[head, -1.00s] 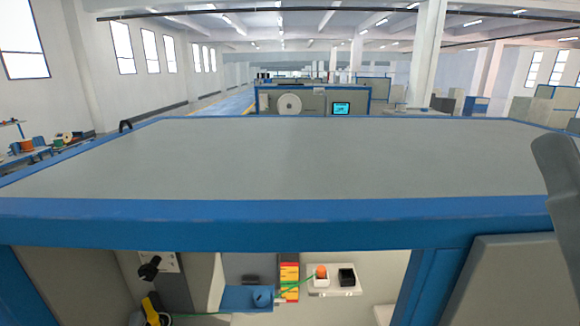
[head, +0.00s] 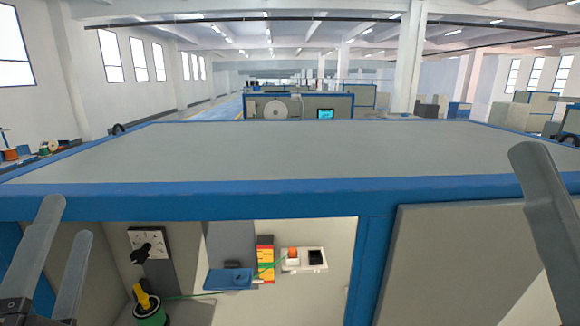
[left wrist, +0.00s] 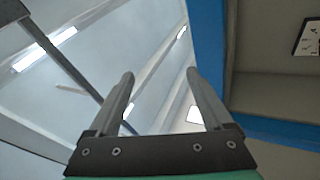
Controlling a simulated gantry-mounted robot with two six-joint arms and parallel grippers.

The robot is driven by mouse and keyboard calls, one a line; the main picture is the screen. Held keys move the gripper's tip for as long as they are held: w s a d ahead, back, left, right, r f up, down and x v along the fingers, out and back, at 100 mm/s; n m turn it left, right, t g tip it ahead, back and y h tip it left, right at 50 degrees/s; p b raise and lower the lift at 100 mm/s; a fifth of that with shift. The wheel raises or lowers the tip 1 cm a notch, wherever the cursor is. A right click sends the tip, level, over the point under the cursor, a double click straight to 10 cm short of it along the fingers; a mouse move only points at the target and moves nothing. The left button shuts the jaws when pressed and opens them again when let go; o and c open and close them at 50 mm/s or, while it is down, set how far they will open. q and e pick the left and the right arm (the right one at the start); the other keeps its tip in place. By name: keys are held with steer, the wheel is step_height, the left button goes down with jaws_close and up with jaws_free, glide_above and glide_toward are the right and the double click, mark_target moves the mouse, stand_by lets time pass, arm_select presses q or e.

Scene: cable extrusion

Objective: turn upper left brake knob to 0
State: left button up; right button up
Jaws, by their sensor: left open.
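The upper left brake knob (head: 142,254) is black and sits on a white dial plate (head: 158,238) at the left inside the machine's opening. Its setting is too small to read. My left gripper (head: 65,219) is open and empty, with its two grey fingers pointing up to the left of the knob and apart from it. In the left wrist view the open fingers (left wrist: 159,73) have nothing between them, and part of the white dial plate (left wrist: 309,35) shows at the upper right edge. A grey finger-like part of my right arm (head: 545,200) shows at the right; its jaws cannot be judged.
A blue beam (head: 290,198) runs above the opening. Below the knob is a spool (head: 150,312) with a yellow part and green cable. A blue bracket (head: 228,279), a red-yellow strip (head: 265,258) and a white box with an orange button (head: 303,260) stand further right.

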arm_select(q)
steer(key=s+d+r+m+t+h, duration=0.2)
steer(key=s+d+r+m+h, duration=0.1)
steer(key=m, duration=0.7)
steer(key=s+d+r+m+t+h, duration=0.2)
steer(key=r+m+h, duration=0.4)
steer(key=m, duration=0.4)
steer(key=shift+s+d+r+m+t, duration=0.35)
steer(key=shift+s+d+r, duration=0.2)
steer(key=shift+s, duration=0.7)
